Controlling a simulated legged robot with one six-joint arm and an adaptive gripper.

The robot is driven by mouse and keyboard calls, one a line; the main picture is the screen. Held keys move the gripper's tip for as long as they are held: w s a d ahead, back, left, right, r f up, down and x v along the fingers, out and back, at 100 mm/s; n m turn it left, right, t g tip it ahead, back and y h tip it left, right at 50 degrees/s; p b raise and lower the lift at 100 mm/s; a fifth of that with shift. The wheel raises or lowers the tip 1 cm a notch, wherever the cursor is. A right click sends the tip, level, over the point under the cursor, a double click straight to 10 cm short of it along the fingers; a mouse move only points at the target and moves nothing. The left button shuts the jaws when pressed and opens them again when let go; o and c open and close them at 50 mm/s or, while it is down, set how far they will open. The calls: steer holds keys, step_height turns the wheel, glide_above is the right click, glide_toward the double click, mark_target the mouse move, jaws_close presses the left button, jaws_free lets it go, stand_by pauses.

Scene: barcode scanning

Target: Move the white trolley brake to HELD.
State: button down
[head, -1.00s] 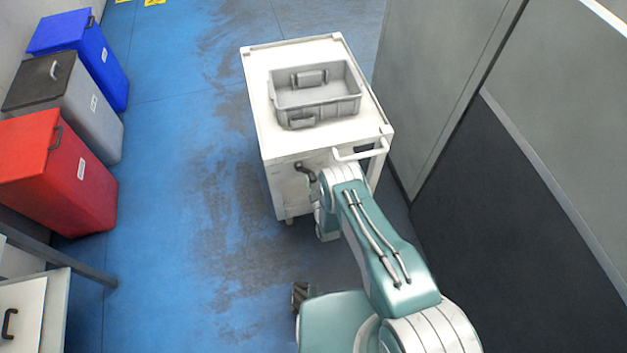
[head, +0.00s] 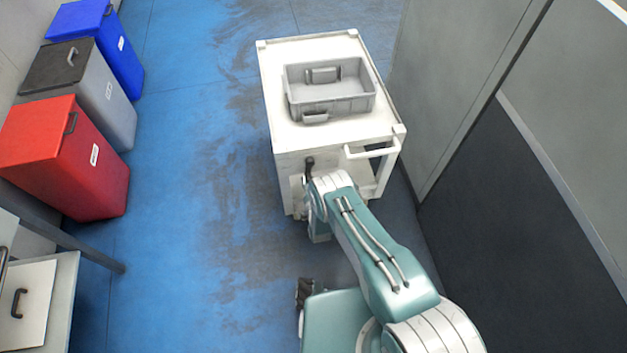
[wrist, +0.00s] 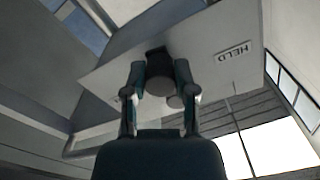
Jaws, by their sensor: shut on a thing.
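The white trolley (head: 283,110) stands ahead of me, its near end facing me. The dark brake lever (head: 309,166) is on that end, left of the trolley handle, and hangs roughly straight down from its pivot. My gripper is mostly hidden behind my arm in the head view. In the wrist view my gripper (wrist: 160,80) is shut on the dark brake lever (wrist: 158,66), one finger on each side. A HELD label (wrist: 234,51) is on the panel to the right of the lever, upside down in this view.
A grey tray (head: 330,105) sits on the trolley top. The trolley's white handle (head: 372,149) juts out right of the lever. Grey wall panels (head: 455,90) rise close on the right. Red (head: 85,165), grey and blue bins line the left, with open blue floor (head: 185,180) between.

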steer(key=m, duration=0.1)
steer(key=a+m, duration=0.2)
steer(key=shift+s+r, duration=0.25)
steer(key=shift+r, duration=0.1)
steer(key=shift+s+a+r+m, duration=0.1)
steer(key=shift+a+r+m, duration=0.15)
steer(key=shift+m, duration=0.6)
steer(key=shift+s+a+r+m, duration=0.15)
steer(key=shift+a+m, duration=0.15)
steer(key=shift+m, duration=0.55)
steer(key=shift+c, duration=2)
jaws_free()
steer(key=v, duration=1.1)
steer(key=shift+s, duration=0.4)
